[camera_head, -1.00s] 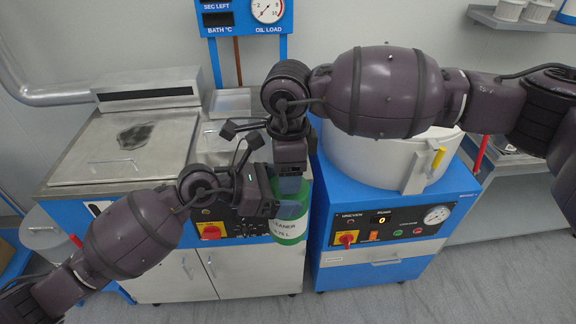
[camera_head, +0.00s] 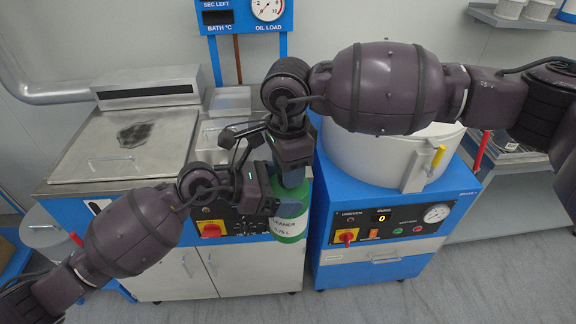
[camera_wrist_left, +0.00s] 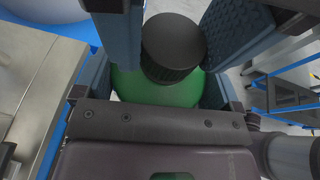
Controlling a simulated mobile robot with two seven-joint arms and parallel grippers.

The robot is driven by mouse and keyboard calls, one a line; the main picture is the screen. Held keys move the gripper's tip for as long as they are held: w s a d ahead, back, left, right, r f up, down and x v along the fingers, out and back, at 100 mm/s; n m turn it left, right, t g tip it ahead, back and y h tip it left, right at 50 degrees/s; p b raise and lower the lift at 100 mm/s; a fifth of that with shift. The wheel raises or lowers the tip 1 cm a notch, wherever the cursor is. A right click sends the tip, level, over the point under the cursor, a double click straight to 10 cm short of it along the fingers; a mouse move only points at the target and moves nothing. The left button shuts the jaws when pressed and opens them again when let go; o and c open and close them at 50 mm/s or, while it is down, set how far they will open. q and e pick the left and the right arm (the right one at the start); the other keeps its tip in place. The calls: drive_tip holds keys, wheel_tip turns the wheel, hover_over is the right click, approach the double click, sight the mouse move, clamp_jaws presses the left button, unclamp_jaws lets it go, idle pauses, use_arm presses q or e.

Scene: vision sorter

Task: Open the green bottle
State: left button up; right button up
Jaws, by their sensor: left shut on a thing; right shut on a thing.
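The green bottle (camera_head: 290,236), with a white label band, is upright in front of the gap between the two machines. My left gripper (camera_head: 282,207) comes from the left and is shut around its upper body. The left wrist view shows the green shoulder (camera_wrist_left: 155,90) and the black ribbed cap (camera_wrist_left: 173,45), which sits over the bottle. My right gripper (camera_head: 292,176) comes from above and is shut on the cap, with a finger on each side of it in the wrist view. The cap is hidden in the head view.
A steel bath unit (camera_head: 70,180) stands behind on the left. A blue machine with a white drum (camera_head: 345,160) stands close on the right, its control panel (camera_head: 392,222) facing me. The grey floor (camera_head: 480,285) in front is clear.

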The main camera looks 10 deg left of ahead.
drive_tip(key=o, duration=1)
drive_tip(key=shift+r, duration=0.15)
drive_tip(key=shift+r, duration=2.2)
drive_tip(key=shift+c, duration=0.2)
wheel_tip(320, 180, up, 3)
drive_tip(key=m, duration=0.3)
drive_tip(key=shift+f, duration=3.85)
